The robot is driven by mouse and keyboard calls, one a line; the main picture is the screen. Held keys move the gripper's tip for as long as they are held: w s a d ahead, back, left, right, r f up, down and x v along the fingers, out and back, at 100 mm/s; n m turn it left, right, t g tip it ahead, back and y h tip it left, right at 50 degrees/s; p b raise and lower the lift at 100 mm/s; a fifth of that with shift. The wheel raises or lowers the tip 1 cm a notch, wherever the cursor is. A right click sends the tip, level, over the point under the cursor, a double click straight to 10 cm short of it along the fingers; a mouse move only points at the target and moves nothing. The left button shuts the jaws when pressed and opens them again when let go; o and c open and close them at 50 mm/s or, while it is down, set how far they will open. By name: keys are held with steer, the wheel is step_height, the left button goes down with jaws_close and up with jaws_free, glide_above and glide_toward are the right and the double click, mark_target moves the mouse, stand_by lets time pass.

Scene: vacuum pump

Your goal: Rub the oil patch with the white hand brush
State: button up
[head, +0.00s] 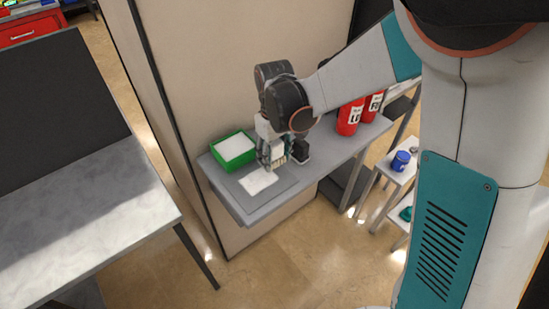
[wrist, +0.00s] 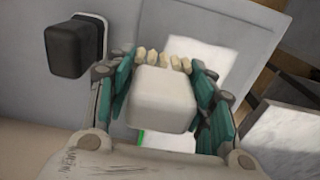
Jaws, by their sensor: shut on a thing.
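My gripper (head: 270,160) is shut on the white hand brush (wrist: 163,102), with its teal fingers on either side of the white block. Cream bristle tufts show along the block's far edge in the wrist view. In the head view the brush is mostly hidden by the fingers; its pale bristles (head: 279,158) show a little. A white square patch (head: 258,182) lies on a grey plate (head: 281,187) on the shelf, just in front of the brush. It also shows beyond the bristles in the wrist view (wrist: 198,52). I see no dark oil; whether the brush touches the patch I cannot tell.
A green box (head: 234,150) with white contents stands left of my gripper. A black block (head: 300,152) stands close on the right. Red canisters (head: 349,117) stand farther right on the shelf (head: 325,158). A wall panel rises behind; the shelf's front edge is near.

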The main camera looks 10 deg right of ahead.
mark_target(274, 143)
steer(key=shift+s+r+p, duration=0.1)
steer(key=shift+r+p, duration=0.95)
steer(key=shift+r, duration=0.9)
steer(key=shift+a, duration=0.1)
